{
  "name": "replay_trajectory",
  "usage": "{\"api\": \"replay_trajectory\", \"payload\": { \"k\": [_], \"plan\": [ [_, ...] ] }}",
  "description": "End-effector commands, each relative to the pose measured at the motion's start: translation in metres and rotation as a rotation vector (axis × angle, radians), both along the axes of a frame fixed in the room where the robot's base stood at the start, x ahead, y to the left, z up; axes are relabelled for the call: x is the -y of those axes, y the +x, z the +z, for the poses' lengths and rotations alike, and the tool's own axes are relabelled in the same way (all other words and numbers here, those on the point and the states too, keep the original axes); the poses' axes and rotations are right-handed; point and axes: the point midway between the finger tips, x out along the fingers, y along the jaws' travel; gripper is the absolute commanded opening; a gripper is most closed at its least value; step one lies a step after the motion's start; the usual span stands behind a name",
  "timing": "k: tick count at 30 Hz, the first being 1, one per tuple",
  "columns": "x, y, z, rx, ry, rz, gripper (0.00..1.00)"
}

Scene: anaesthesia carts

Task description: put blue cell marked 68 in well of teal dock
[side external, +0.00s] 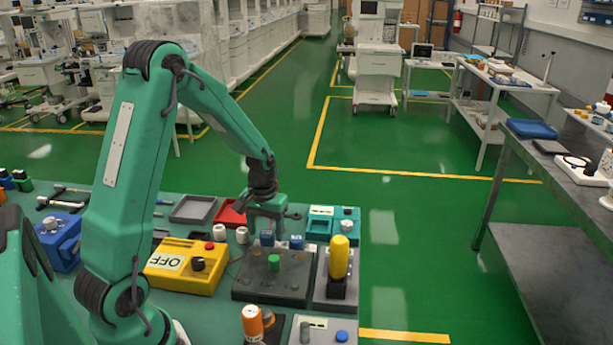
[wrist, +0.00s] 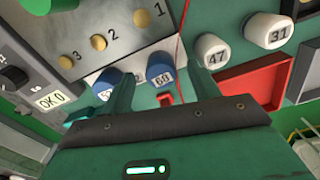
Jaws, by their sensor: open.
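The blue cell marked 68 (wrist: 159,72) stands upright between my gripper's fingers in the wrist view, with its number on a white label. In the side view it looks to be the left of two blue cells (side external: 267,238), just below my gripper (side external: 267,222). My gripper (wrist: 160,84) is open, with a finger on each side of the cell; I cannot tell if either touches it. The teal dock (side external: 318,226) is right of my gripper in the side view, with a small screen and a white knob. Its well is not clear from here.
A second blue cell (wrist: 103,82) is close beside the left finger. White cells 47 (wrist: 211,50) and 31 (wrist: 266,30) and a red tray (wrist: 255,82) lie right. A grey panel (side external: 255,284), yellow OFF box (side external: 185,280) and tall yellow cylinder (side external: 339,257) crowd the bench.

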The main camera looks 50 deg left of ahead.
Motion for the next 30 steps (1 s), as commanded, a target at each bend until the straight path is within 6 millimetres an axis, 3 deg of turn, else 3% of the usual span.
{"api": "replay_trajectory", "payload": {
  "k": [5,19,20,27,30],
  "plan": [
    [0.0001,-0.0004,-0.0096,-0.001,-0.001,0.000,0.61],
    [0.0000,-0.0002,-0.0095,0.000,0.000,0.000,0.61],
    [0.0000,-0.0001,-0.0095,0.000,0.000,0.000,0.59],
    [0.0001,-0.0001,-0.0095,0.000,0.000,0.000,0.12],
    [0.0000,0.0000,-0.0094,0.001,0.001,0.000,0.07]
  ]
}}
